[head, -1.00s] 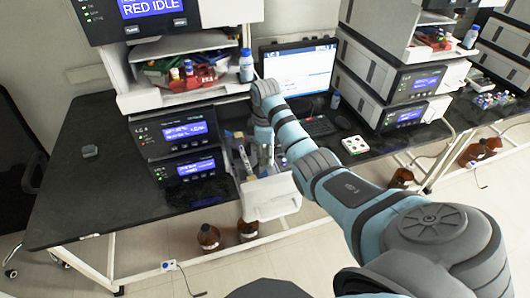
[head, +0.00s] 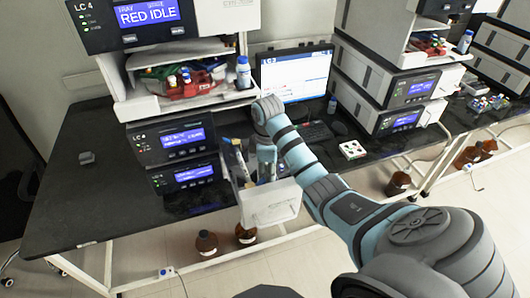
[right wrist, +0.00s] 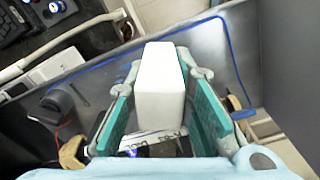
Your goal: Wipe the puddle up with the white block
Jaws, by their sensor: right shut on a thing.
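My right gripper (right wrist: 160,105) is shut on the white block (right wrist: 160,88), an upright, plain box between its two teal-padded fingers. In the head view my right gripper (head: 265,165) points down near the front edge of the black bench, just behind a white bin. The block cannot be made out there. I cannot clearly pick out a puddle in either view; the bench is dark and glossy, so any liquid is hard to tell from reflections. I cannot tell whether the block touches anything. My left gripper is not in view.
The white bin (head: 270,207) is at the front edge of the black bench (head: 95,205). Instrument stacks (head: 175,137) stand left, with a monitor (head: 296,73) and keyboard (head: 315,131) behind. Brown bottles (head: 206,243) stand on the floor. The bench's left part is mostly clear.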

